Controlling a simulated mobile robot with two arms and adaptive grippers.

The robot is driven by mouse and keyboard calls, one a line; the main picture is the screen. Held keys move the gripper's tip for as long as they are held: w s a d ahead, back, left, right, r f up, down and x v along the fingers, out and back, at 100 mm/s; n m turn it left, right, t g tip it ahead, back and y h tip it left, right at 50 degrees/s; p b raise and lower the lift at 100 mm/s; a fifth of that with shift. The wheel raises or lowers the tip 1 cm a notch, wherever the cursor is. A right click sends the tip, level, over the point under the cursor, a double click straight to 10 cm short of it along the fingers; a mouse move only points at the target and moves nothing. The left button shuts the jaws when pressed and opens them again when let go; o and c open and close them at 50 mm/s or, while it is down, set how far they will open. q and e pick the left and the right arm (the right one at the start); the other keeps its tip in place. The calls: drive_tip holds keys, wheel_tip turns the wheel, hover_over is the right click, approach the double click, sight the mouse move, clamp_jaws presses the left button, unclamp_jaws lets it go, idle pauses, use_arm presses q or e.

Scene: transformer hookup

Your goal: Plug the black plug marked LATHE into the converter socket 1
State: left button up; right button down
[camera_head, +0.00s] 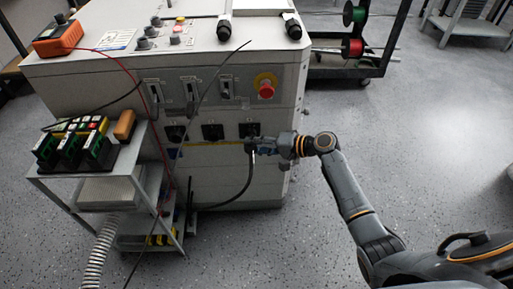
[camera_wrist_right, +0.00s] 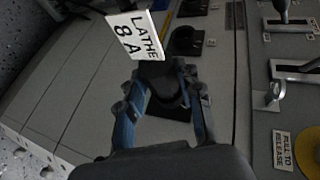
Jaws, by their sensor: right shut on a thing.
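The black plug marked LATHE (camera_wrist_right: 158,78) is between the blue fingers of my right gripper (camera_wrist_right: 162,90), which is shut on it. Its white tag (camera_wrist_right: 135,37) reads "LATHE 8 A". In the head view, my right gripper (camera_head: 257,148) is at the cabinet front, just below the rightmost black socket (camera_head: 249,130). A black cable (camera_head: 246,180) hangs from the plug and curves down left. In the wrist view, a dark socket (camera_wrist_right: 178,111) shows partly behind the plug; I cannot tell whether they touch. Socket numbers are unreadable. My left gripper is out of view.
The grey cabinet (camera_head: 230,175) has two other sockets, middle (camera_head: 213,132) and left (camera_head: 175,134). A red emergency button (camera_head: 266,90) sits above right. A small shelf cart (camera_head: 130,160) with green-black devices stands at left. Open floor lies at right.

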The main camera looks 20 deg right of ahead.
drive_tip(key=shift+w+d+b, duration=0.15)
drive_tip(key=shift+w+b, duration=0.15)
drive_tip(key=shift+w, duration=0.2)
drive_tip(key=c, duration=0.8)
unclamp_jaws()
drive_tip(key=v, duration=1.2)
